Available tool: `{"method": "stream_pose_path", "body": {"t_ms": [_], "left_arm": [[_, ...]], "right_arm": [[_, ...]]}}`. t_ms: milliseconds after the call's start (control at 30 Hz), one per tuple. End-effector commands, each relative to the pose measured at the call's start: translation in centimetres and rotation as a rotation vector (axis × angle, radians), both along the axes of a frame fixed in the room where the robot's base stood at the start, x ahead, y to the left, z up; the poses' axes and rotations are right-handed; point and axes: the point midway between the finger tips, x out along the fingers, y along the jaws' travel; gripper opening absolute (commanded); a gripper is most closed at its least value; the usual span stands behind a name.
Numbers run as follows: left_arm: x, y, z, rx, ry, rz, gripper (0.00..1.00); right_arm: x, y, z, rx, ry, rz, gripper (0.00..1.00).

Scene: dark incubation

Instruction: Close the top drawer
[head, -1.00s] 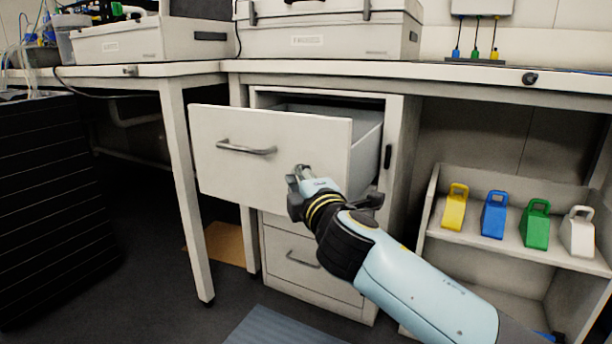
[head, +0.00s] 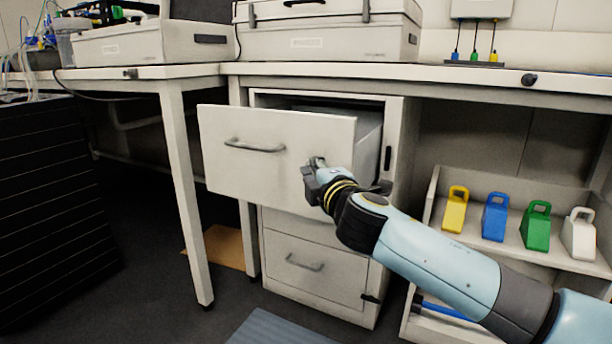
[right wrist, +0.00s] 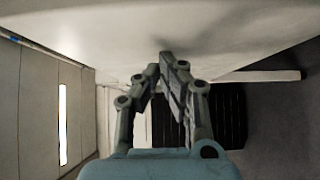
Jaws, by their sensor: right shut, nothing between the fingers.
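The top drawer (head: 222,172) is white with a grey bar handle (head: 254,146). It stands partly out of the cabinet under the bench in the head view. My right gripper (head: 314,165) is shut and empty, with its fingertips at the right half of the drawer front, right of the handle. In the right wrist view the shut fingertips (right wrist: 167,58) are at the pale drawer front (right wrist: 130,28); whether they touch it I cannot tell for sure. My left gripper is not in view.
A lower drawer (head: 318,268) with its own handle is shut. The bench top (head: 440,72) runs above the drawer. A shelf at right holds yellow (head: 455,210), blue (head: 494,216), green (head: 536,225) and white (head: 578,233) holders. A table leg (head: 187,200) stands left of the drawer.

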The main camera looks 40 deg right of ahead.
Motion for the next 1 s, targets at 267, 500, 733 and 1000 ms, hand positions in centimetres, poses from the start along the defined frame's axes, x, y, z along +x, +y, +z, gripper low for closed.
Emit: {"method": "stream_pose_path", "body": {"t_ms": [267,500,733,1000], "left_arm": [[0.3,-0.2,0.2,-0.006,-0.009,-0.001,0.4],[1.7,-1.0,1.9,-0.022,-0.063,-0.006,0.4],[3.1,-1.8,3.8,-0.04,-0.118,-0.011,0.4],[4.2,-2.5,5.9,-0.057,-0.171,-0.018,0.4]], "right_arm": [[2.8,-6.8,0.0,-0.009,0.002,-0.002,0.0],[5.3,-13.0,-0.3,-0.005,0.003,-0.003,0.0],[7.4,-18.0,-0.4,-0.003,0.002,-0.004,0.0],[9.0,-21.7,-0.2,-0.002,0.001,-0.002,0.0]]}}
